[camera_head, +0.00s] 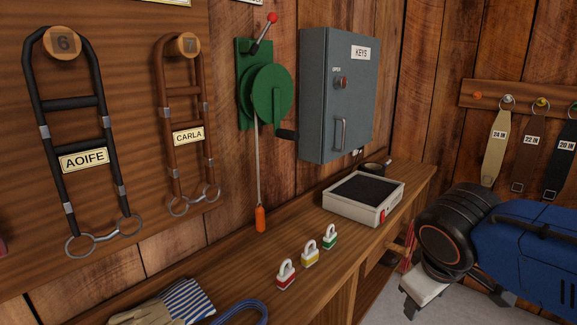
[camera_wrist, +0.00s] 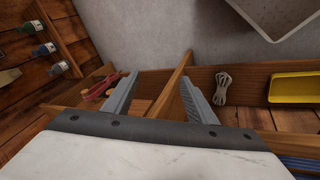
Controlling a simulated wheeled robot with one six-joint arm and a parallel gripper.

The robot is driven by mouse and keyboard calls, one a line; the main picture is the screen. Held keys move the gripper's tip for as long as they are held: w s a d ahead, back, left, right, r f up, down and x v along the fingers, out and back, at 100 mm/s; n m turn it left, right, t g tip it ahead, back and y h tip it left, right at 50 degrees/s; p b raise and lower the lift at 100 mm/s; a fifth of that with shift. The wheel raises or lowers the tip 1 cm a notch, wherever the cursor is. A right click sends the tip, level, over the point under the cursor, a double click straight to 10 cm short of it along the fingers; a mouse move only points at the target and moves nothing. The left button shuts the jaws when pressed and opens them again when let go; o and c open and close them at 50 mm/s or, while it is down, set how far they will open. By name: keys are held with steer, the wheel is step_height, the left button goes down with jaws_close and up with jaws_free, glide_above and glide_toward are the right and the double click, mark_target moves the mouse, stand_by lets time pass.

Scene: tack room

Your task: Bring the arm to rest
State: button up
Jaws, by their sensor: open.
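My arm shows at the right of the head view, with a blue cover and a black ringed joint, beyond the right end of the bench. My gripper (camera_wrist: 160,68) shows in the wrist view with its two grey fingers spread apart and nothing between them. Behind the fingers are a wooden divider (camera_wrist: 172,84) and open compartments. I cannot tell whether the fingers touch the wood. In the head view the pale hand hangs low beneath the black joint, and its fingers are hard to make out.
The bench (camera_head: 330,240) carries a white tray-like box (camera_head: 353,212), three small padlocks and gloves (camera_head: 165,306). A grey key cabinet (camera_head: 335,95) and a green winch (camera_head: 270,95) hang on the wall. A cord bundle (camera_wrist: 221,89) and yellow tray (camera_wrist: 295,90) lie near my gripper.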

steer(key=s+d+f+m+y, duration=0.2)
steer(key=s+f+m, duration=0.2)
steer(key=f+m, duration=0.1)
steer(key=shift+s+d, duration=0.2)
steer(key=shift+s, duration=0.15)
stand_by(1.1)
